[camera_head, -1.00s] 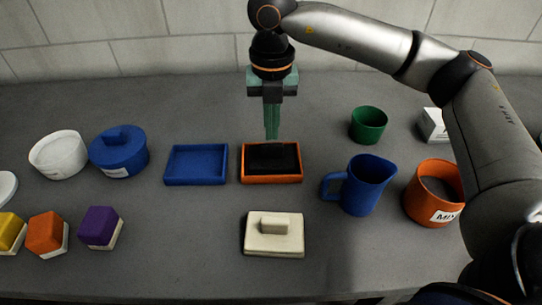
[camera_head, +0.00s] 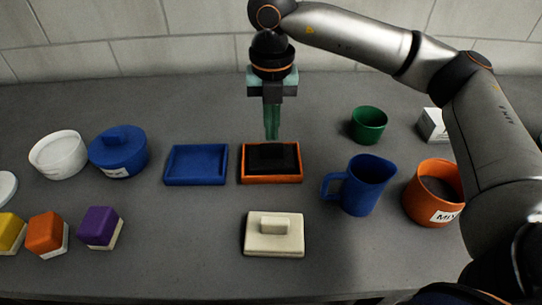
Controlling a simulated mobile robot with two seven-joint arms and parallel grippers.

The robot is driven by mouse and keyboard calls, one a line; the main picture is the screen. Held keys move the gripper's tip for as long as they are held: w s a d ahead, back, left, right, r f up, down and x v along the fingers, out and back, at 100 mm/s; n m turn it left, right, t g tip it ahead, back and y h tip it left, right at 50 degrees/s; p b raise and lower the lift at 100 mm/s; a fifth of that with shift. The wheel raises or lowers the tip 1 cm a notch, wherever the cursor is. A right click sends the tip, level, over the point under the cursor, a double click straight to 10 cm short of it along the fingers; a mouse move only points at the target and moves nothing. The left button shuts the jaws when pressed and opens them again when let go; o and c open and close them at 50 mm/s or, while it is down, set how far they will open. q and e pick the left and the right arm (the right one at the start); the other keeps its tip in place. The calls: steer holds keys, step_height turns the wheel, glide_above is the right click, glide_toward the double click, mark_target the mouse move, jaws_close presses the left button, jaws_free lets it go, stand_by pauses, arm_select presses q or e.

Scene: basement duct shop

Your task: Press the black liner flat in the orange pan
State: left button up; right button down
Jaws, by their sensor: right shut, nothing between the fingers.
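The orange pan (camera_head: 271,180) is a shallow rectangular tray in the middle of the grey table. My right gripper (camera_head: 271,136) points straight down just above the back of the pan. Its green fingers are shut with nothing between them. The fingertips end near the pan's far rim, and I cannot tell whether they touch the liner. My left gripper is not in view.
A blue tray (camera_head: 196,180) sits left of the pan, and a cream block with a handle (camera_head: 274,243) in front. A blue jug (camera_head: 366,184), an orange pot (camera_head: 430,208) and a green cup (camera_head: 369,125) stand to the right. A blue lidded pot (camera_head: 118,157) is at left.

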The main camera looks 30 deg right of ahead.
mark_target(272, 145)
steer(key=shift+f+b, duration=0.7)
steer(key=shift+f, duration=0.15)
stand_by(0.9)
steer(key=shift+s+f, duration=0.1)
steer(key=shift+f, duration=0.15)
stand_by(0.9)
step_height(272, 145, up, 8)
steer(key=p, duration=0.5)
steer(key=shift+r+p, duration=0.2)
steer(key=shift+p, duration=0.15)
stand_by(0.5)
